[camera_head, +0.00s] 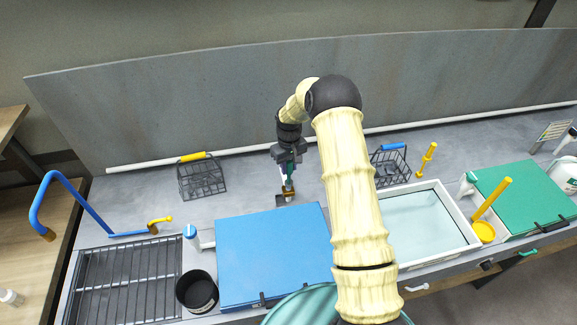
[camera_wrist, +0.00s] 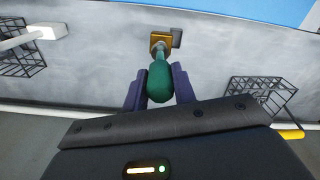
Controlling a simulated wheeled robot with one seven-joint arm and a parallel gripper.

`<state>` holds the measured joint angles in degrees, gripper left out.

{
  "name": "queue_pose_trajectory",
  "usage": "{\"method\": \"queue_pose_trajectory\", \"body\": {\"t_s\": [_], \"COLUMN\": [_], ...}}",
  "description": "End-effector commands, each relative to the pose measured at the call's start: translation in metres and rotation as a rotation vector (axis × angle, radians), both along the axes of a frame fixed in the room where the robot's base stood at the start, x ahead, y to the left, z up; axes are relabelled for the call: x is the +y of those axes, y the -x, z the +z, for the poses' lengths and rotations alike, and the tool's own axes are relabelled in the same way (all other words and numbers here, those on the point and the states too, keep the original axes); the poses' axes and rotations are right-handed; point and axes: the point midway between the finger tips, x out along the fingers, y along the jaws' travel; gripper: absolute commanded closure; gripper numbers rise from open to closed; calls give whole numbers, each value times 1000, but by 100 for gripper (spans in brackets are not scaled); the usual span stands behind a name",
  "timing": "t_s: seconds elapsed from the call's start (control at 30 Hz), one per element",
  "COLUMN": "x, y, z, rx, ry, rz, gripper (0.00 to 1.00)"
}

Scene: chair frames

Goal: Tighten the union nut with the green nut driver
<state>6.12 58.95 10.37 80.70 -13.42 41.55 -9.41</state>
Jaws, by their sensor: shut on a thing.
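My gripper (camera_head: 287,160) is shut on the green nut driver (camera_wrist: 160,80), its dark fingers on either side of the green handle in the wrist view. In the head view the green nut driver (camera_head: 289,183) shows as a small green piece below my gripper, over the grey counter. A brass-coloured fitting (camera_wrist: 160,40), which looks like the union nut, sits at the driver's far end, beside a small dark block (camera_wrist: 176,38). It also shows in the head view (camera_head: 286,194). I cannot tell whether the driver is seated on it.
A blue lid (camera_head: 270,255) lies in front of the fitting. Wire baskets stand left (camera_head: 203,180) and right (camera_head: 390,166) of my arm. A white-rimmed basin (camera_head: 470,228) is at right, and a grey panel (camera_head: 230,105) rises behind. The counter between the left basket and my gripper is clear.

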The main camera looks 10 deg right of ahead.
Motion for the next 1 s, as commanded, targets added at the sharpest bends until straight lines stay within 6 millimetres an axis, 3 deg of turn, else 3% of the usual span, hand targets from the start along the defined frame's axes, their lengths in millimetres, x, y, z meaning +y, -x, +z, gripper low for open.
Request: {"method": "queue_pose_trajectory", "body": {"t_s": [1.0], "x": [2], "y": [0], "z": [-7], "rx": [0], "ry": [0], "rz": [2], "gripper": [96]}}
